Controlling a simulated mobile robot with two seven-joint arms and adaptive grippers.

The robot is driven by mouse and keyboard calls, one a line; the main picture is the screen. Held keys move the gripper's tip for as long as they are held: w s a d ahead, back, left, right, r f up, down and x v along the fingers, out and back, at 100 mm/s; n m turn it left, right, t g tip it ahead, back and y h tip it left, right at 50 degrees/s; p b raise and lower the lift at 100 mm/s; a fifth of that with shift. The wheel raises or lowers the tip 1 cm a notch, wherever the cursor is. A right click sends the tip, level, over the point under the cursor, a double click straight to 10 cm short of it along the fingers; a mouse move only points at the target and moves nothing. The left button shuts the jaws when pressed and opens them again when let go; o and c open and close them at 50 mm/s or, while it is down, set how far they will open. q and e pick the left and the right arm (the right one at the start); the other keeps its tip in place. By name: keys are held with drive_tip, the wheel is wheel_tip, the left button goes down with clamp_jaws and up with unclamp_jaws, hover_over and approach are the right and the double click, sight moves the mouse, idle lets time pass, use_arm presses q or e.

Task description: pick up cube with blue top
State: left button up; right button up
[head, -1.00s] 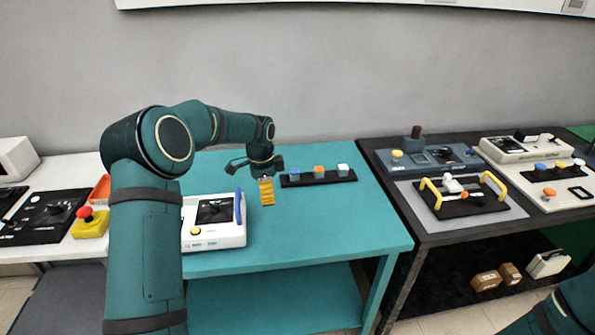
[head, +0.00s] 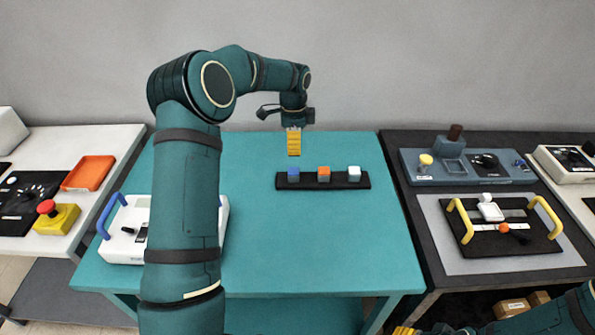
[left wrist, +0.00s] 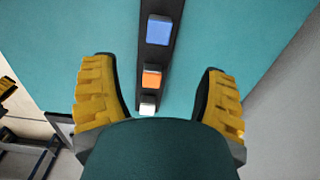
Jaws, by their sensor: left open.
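The cube with the blue top (head: 293,174) sits at the left end of a black strip (head: 309,184) on the teal table. In the left wrist view the blue-topped cube (left wrist: 159,30) lies ahead of the fingers, near the top. A cube with an orange top (head: 323,173) is in the middle of the strip, and one with a white top (head: 354,173) is at the right end. My left gripper (head: 294,152) hangs above and behind the blue-topped cube, apart from it. Its yellow fingers are spread and empty in the left wrist view (left wrist: 159,95). My right gripper (head: 405,331) shows only partly at the bottom edge.
A white device with a blue handle (head: 108,216) stands at the table's left, partly behind my arm. A dark table (head: 405,150) with control boxes and a yellow-handled board (head: 470,225) is at the right. The teal table's front middle is clear.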

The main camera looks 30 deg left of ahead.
sight(293, 170)
use_arm(q)
wheel_tip(293, 170, down, 7)
drive_tip(key=shift+s+r+b, duration=0.15)
drive_tip(key=shift+r+b, duration=0.05)
drive_tip(key=shift+b, duration=0.25)
wheel_tip(293, 170, down, 5)
drive_tip(key=shift+a+f+b, duration=0.1)
drive_tip(key=shift+b, duration=0.45)
clamp_jaws()
